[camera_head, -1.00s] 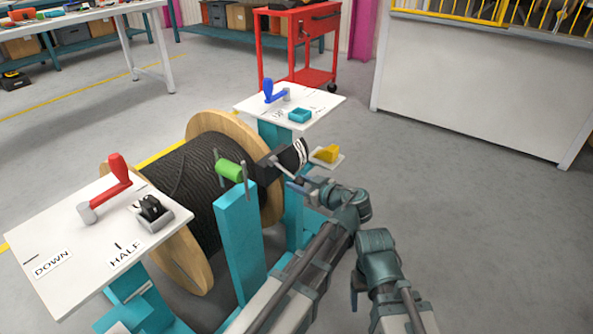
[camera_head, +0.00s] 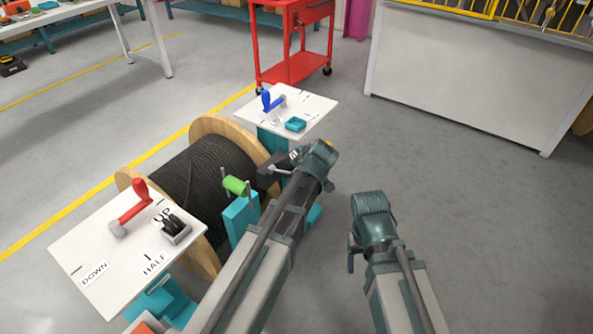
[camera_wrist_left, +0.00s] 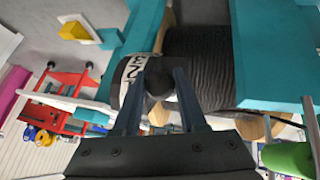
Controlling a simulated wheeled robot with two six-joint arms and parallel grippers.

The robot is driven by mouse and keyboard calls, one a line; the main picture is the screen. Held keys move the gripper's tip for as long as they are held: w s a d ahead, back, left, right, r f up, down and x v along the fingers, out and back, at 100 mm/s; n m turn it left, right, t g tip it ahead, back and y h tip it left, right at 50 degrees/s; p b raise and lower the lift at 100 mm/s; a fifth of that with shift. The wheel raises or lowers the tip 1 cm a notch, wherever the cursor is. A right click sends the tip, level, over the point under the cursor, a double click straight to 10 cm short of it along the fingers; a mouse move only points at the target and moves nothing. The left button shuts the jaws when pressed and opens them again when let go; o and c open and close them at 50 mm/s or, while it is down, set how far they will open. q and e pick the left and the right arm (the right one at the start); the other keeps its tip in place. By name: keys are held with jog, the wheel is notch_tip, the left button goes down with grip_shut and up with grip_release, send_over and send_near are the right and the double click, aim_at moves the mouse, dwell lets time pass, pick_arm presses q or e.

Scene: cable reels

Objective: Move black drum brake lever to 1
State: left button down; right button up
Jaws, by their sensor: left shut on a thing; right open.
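In the left wrist view, a round black knob (camera_wrist_left: 158,82) sits between the two fingers of my left gripper (camera_wrist_left: 158,98), which is shut on it. It looks like the end of the black drum brake lever. Just behind it is a curved white scale (camera_wrist_left: 133,68) with black marks on a dark housing; its numbers are not readable. In the head view, my left gripper (camera_head: 290,165) is at the black brake housing (camera_head: 270,168) beside the cable drum (camera_head: 205,175), and my own wrist hides the knob and scale. My right gripper (camera_head: 351,257) is open, empty and apart from the stand.
A green handle (camera_head: 235,185) tops a teal post near my left arm. A white panel (camera_head: 85,240) carries a red lever (camera_head: 135,208); another (camera_head: 315,105) carries a blue lever (camera_head: 268,102). A red cart (camera_head: 290,70) stands behind. The floor right is clear.

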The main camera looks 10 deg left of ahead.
pick_arm(q)
jog(key=shift+a+r+h, duration=0.1)
jog(key=shift+r+h, duration=0.15)
jog(key=shift+h, duration=0.05)
jog(key=shift+c, duration=2.3)
grip_release()
jog(key=p+v, duration=1.2)
jog(key=v, duration=0.1)
jog(key=shift+r, duration=0.3)
